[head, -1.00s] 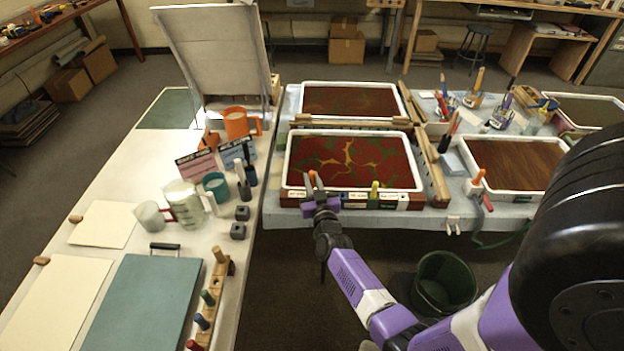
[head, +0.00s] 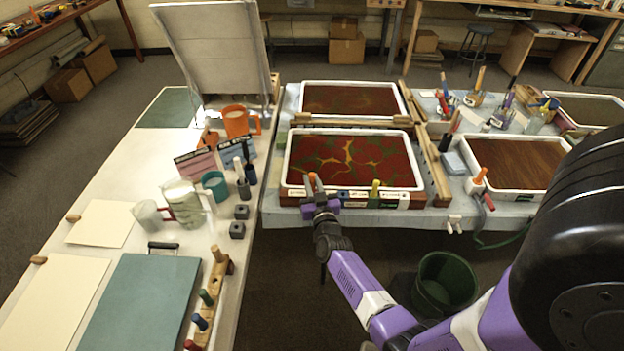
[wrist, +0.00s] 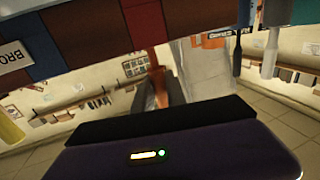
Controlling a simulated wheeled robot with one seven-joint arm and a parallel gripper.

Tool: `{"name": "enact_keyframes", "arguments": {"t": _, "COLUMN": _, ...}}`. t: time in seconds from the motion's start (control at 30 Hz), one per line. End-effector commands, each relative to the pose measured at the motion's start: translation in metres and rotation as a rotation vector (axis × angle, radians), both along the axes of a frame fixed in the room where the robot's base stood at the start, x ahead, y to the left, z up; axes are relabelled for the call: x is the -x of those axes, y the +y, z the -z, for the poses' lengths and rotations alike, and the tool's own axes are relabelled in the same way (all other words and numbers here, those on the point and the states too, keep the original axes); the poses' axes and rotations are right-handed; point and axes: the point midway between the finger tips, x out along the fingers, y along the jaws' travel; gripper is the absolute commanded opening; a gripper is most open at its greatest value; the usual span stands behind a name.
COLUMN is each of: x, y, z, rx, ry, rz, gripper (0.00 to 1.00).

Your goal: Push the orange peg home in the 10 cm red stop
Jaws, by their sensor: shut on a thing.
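The orange peg (head: 312,178) stands at the near edge of the red-and-green marbled tray (head: 286,165). My gripper (head: 312,188) is shut on it, with the dark fingers on either side. The wrist view, which is upside down, shows the orange peg (wrist: 159,88) between the fingers, its far end meeting the red stop (wrist: 145,18). How deep the peg sits in the red stop cannot be told. In the head view my gripper hides most of that stop.
A blue stop (head: 343,195) and a yellow peg (head: 375,188) stand to the right on the same tray edge. The left table holds jugs, cards and a rack of pegs (head: 222,270). A green bin (head: 445,283) is on the floor.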

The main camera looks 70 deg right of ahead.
Motion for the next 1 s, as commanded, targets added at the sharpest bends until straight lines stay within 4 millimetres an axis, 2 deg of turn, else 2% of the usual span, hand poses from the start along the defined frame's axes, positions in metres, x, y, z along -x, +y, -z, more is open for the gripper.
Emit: {"name": "enact_keyframes", "arguments": {"t": 1.0, "x": 0.000, "y": 0.000, "z": 0.024, "rx": 0.000, "ry": 0.000, "rz": 0.000, "gripper": 0.00}}
